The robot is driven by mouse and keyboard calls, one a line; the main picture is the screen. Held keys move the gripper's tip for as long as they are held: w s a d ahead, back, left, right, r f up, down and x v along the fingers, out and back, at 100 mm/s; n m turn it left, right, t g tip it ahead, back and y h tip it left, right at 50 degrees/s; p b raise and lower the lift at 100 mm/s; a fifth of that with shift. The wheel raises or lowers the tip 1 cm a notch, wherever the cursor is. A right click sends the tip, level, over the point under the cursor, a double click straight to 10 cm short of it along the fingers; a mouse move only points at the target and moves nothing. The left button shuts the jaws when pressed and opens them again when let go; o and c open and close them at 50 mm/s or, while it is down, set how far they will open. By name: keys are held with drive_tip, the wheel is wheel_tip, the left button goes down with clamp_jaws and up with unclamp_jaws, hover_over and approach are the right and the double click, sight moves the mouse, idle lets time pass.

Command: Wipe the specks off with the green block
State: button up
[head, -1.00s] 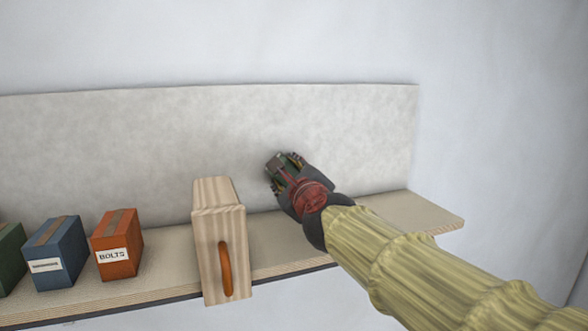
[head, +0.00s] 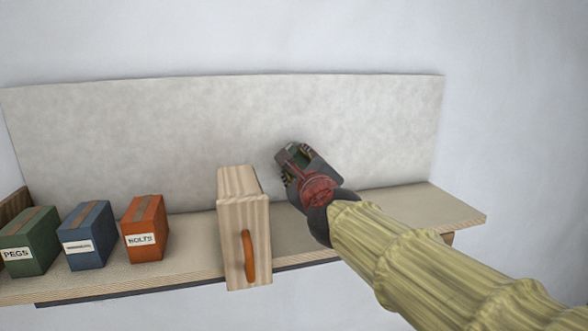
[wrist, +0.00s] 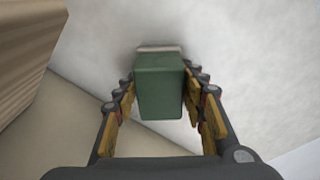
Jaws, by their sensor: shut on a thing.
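My gripper (wrist: 160,98) is shut on the green block (wrist: 160,85), which sits between its two fingers in the wrist view. A pale strip shows at the block's far end, at or close to the grey panel (wrist: 240,60); I cannot tell whether they touch. In the head view my gripper (head: 290,160) is in front of the panel (head: 150,130), above the shelf and right of the wooden box. The block is mostly hidden there by my gripper. I can make out no specks on the panel in either view.
A wooden box with an orange handle (head: 231,225) stands on the shelf (head: 420,207), close left of my gripper. Further left stand an orange BOLTS box (head: 146,228), a blue box (head: 87,235) and a green PEGS box (head: 30,240). The shelf's right end is clear.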

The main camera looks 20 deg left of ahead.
sight(346, 156)
drive_tip(key=shift+w+d+f+b, duration=0.1)
drive_tip(key=shift+w+d+b, duration=0.25)
drive_tip(key=shift+d, duration=0.2)
drive_tip(key=shift+w+d+b, duration=0.3)
drive_tip(key=shift+d, duration=0.25)
drive_tip(key=shift+w+d, duration=0.1)
drive_tip(key=shift+w+d+b, duration=0.9)
drive_tip(key=shift+d+b, duration=0.15)
drive_tip(key=shift+d, duration=0.4)
drive_tip(key=shift+w+d+b, duration=0.85)
drive_tip(key=shift+d+b, duration=0.25)
drive_tip(key=shift+d, duration=0.4)
drive_tip(key=shift+w+d+b, duration=0.9)
drive_tip(key=shift+d+b, duration=0.15)
drive_tip(key=shift+d, duration=0.4)
drive_tip(key=shift+w+d, duration=0.15)
